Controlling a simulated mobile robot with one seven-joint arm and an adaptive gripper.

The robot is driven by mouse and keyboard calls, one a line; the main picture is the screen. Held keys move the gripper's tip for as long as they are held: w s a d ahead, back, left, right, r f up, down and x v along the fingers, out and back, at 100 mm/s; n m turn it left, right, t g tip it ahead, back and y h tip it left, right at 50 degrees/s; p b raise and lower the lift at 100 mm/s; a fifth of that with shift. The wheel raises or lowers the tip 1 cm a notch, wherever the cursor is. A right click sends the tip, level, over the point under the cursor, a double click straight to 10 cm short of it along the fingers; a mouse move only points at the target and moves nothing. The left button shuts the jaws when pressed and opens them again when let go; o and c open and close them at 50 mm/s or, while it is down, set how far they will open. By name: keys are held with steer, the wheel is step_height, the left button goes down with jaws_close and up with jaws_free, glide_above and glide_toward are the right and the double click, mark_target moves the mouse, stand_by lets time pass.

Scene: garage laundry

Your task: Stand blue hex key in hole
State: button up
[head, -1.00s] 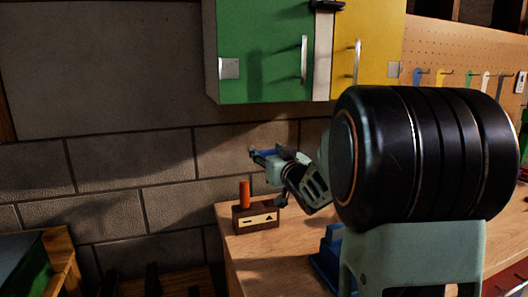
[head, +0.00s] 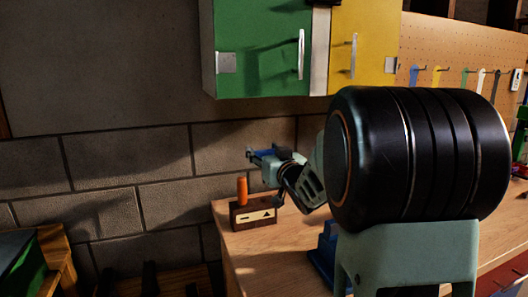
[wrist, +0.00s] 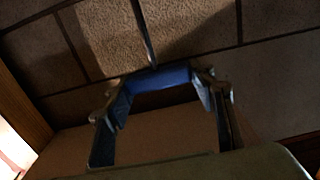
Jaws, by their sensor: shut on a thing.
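My gripper (head: 258,155) is above the workbench's left end, over a dark wooden block (head: 236,218). It is shut on the blue hex key (wrist: 160,78), which shows as a blue bar between the two fingers in the wrist view. In the head view only a bit of blue shows at the fingers. A thin dark line runs up from the blue bar in the wrist view; I cannot tell whether it is the key's shaft or a wall joint. The block has a pale label with a dash and a triangle. An orange handle (head: 242,191) stands upright at its left. The hole is not visible.
The block stands on the wooden workbench (head: 262,250), close to the brick wall (head: 100,165). A blue object (head: 323,252) stands on the bench to the right, partly behind my arm. Green (head: 255,50) and yellow (head: 365,45) cabinets hang above.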

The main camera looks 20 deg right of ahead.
steer(key=shift+f+b, duration=4)
steer(key=shift+f, duration=0.6)
steer(key=shift+f, duration=0.2)
steer(key=shift+f+b, duration=1.7)
steer(key=shift+b, duration=0.1)
steer(key=o, duration=1.2)
steer(key=s, duration=1.2)
